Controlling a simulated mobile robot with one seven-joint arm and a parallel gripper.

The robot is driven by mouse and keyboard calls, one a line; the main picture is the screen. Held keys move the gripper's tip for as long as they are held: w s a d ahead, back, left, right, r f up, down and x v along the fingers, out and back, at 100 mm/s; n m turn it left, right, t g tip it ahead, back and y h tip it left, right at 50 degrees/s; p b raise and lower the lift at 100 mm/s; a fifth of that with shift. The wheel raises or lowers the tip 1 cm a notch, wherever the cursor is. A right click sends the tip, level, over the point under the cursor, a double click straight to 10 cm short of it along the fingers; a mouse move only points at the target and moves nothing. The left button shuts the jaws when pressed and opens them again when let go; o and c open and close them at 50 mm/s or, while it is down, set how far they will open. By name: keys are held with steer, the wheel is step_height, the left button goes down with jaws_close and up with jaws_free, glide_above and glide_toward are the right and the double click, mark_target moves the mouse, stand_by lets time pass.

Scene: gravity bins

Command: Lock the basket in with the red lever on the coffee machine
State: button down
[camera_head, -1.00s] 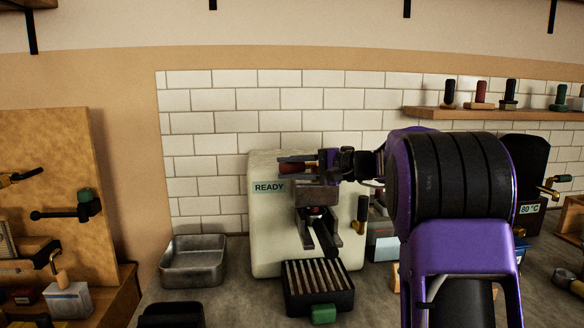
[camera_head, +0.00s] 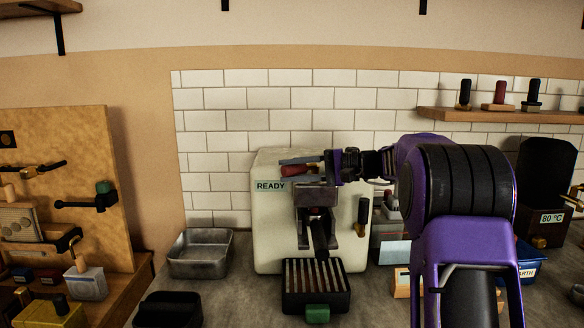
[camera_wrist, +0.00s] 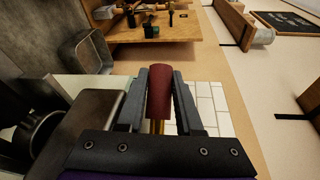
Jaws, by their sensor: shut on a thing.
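The cream coffee machine (camera_head: 272,225) stands on the counter with a READY label on its front. Its red lever (camera_head: 297,170) is near the top; in the wrist view the dark red grip (camera_wrist: 160,92) sits between my two fingers. My gripper (camera_head: 300,166) is shut on the lever, and its fingers (camera_wrist: 160,78) lie on both sides of it. The basket's dark handle (camera_head: 320,236) points forward and down below the brew head. The basket itself is mostly hidden by the head and bracket.
A slatted drip tray (camera_head: 315,284) with a green tab lies below the handle. A metal pan (camera_head: 200,254) is to the left. A black steam-side handle (camera_head: 363,211) is on the machine's right. A pegboard (camera_head: 80,190) stands further left.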

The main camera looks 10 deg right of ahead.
steer(key=shift+s+d+n+g+y+p, duration=0.25)
steer(key=shift+s+n+g+y+p, duration=0.15)
steer(key=shift+n+g+p, duration=0.6)
steer(key=c, duration=0.8)
jaws_free()
steer(key=shift+c, duration=0.2)
steer(key=shift+d, duration=0.1)
steer(key=v, duration=1.7)
steer(key=shift+d+r+p, duration=0.15)
steer(key=shift+d+p, duration=0.05)
steer(key=shift+p, duration=0.15)
steer(key=shift+w, duration=0.1)
